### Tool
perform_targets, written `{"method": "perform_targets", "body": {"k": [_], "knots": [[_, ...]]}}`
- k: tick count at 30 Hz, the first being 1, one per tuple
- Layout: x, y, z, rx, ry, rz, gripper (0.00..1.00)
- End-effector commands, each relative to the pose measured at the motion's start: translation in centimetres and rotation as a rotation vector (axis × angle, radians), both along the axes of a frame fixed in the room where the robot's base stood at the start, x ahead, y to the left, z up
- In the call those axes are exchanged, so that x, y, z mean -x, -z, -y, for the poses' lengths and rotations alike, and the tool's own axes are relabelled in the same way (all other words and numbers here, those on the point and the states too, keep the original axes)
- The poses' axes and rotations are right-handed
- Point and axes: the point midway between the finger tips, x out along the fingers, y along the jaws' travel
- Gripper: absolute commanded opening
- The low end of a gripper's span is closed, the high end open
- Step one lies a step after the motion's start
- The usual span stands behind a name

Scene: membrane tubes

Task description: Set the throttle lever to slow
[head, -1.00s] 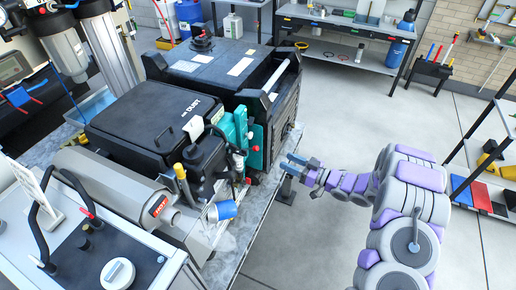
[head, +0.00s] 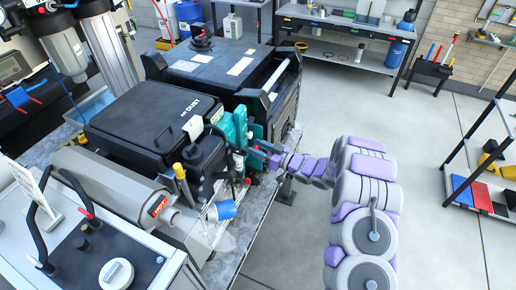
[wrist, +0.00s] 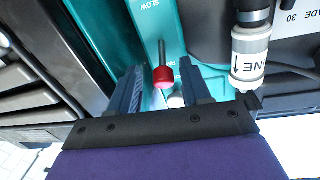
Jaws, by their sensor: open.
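The throttle lever is a thin metal rod with a red knob (wrist: 163,76), seen in the wrist view. It stands in front of a teal panel (wrist: 150,25) whose upper part reads SLOW; another label lower down is partly covered by the knob. My gripper (wrist: 166,95) is open, with one jaw on each side of the red knob. I cannot tell whether a jaw touches it. In the head view my gripper (head: 262,150) is at the right side of the black engine unit, by the teal part (head: 239,128).
A clear inline filter (wrist: 250,55) with an arrow hangs just right of the jaws. Black ribbed housing (wrist: 40,80) lies to the left. In the head view, the metal bench (head: 250,225) carries the engine and a silver muffler (head: 120,190). Open floor lies to the right.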

Motion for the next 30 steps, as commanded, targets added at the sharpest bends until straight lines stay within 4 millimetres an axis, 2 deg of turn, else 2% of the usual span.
{"method": "perform_targets", "body": {"k": [7,22,30], "knots": [[-0.02,0.00,-0.04,0.000,0.000,0.000,0.48],[-0.10,-0.02,0.13,-0.001,0.002,0.000,0.00],[-0.14,0.10,0.12,-0.011,0.002,0.004,0.00]]}}
